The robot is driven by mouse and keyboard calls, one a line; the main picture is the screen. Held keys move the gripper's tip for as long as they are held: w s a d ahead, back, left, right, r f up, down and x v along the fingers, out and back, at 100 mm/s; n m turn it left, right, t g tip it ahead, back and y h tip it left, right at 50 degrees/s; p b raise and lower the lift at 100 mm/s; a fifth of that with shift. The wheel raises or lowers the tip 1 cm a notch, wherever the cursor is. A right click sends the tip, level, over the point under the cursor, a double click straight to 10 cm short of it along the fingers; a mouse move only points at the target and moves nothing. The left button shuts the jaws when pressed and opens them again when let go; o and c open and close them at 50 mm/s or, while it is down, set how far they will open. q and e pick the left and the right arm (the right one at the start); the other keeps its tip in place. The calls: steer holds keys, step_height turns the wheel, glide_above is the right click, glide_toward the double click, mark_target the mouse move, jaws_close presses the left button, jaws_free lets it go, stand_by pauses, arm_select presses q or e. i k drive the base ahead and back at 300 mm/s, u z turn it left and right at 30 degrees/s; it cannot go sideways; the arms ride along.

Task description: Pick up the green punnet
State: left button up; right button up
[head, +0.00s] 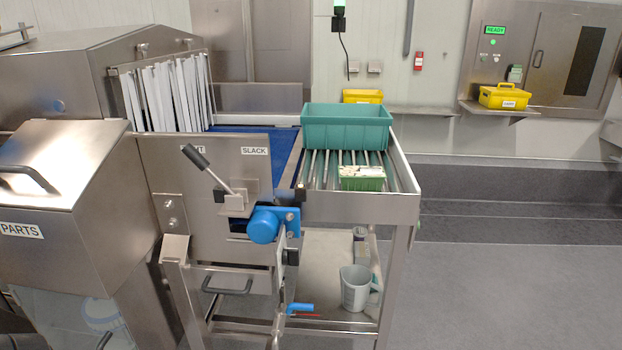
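The green punnet (362,184) sits on the roller table (408,206) at the end of the conveyor, near the table's front edge. Pale contents or a label show at its top; I cannot tell which. A larger teal crate (346,134) stands on the rollers just behind it. Neither of my grippers shows in the head view.
The blue conveyor belt (253,143) runs left of the rollers toward white strip curtains (168,94). A black-handled lever (212,168) and blue motor (265,225) stick out in front. A grey jug (356,287) stands on the lower shelf. Floor at right is clear.

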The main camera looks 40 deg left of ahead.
mark_target(352, 178)
steer(key=u, duration=1.25)
steer(key=i, duration=0.3)
